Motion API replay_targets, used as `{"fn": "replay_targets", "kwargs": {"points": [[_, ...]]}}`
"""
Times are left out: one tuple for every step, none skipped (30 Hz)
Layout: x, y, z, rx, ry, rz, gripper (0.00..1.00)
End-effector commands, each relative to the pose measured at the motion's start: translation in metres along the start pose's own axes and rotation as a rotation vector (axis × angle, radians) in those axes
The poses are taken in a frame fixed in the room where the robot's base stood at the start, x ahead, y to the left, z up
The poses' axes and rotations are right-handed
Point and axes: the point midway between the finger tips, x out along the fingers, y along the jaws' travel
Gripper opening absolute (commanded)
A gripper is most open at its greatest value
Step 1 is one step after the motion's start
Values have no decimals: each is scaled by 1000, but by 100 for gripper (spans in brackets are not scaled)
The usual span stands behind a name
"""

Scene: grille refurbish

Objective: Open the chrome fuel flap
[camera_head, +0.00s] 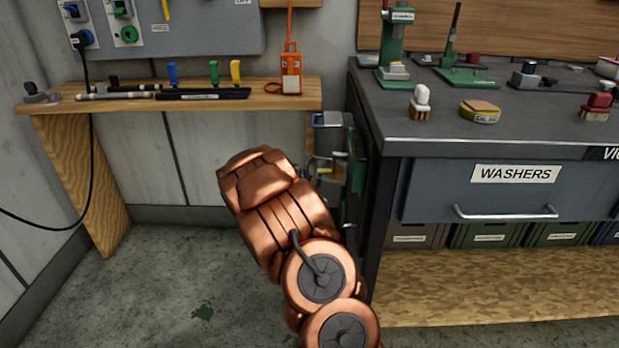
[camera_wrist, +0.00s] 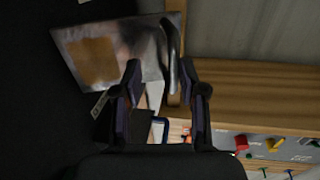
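In the wrist view a shiny chrome panel (camera_wrist: 66,38), with a tan reflected patch, shows at the upper left; it looks like the fuel flap, but I cannot tell for sure. My gripper (camera_wrist: 160,68) is open, its two dark fingers apart at the right part of the panel. A pale strip (camera_wrist: 150,82) and a curved chrome edge lie in line with the gap; I cannot tell whether the fingers touch anything. In the head view my copper arm hides the gripper, and I cannot make out the flap there.
A wooden shelf (camera_head: 215,105) with pens, coloured-handled tools and an orange device (camera_head: 290,75) stands at the left. A dark workbench (camera_head: 440,128) with a WASHERS drawer (camera_head: 490,192) is at the right. Small metal fittings (camera_head: 325,165) show by its left side. The left floor is clear.

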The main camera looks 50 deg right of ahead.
Motion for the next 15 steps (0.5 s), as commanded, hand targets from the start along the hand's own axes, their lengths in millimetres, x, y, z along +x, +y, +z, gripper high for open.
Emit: {"fn": "replay_targets", "kwargs": {"points": [[0, 0, 1, 0, -2, 1, 37], [0, 0, 1, 0, -1, 0, 37], [0, -1, 1, 0, -1, -2, 37], [0, -2, 1, -1, -1, -2, 37], [0, -2, 0, -1, -1, -3, 37], [0, -2, 0, -1, 0, -4, 37], [0, -2, 0, -1, 0, -4, 37], [0, -2, 0, -1, 0, -5, 37], [0, -3, 0, -1, 0, -5, 37], [0, -3, 0, -1, 0, -5, 37], [0, -3, 0, -1, 1, -5, 37], [-1, -3, 0, -1, 1, -6, 37], [-1, -3, 0, -1, 1, -6, 37], [-2, -3, 0, -1, 1, -6, 37], [-4, -3, 0, -1, 1, -6, 37]]}}
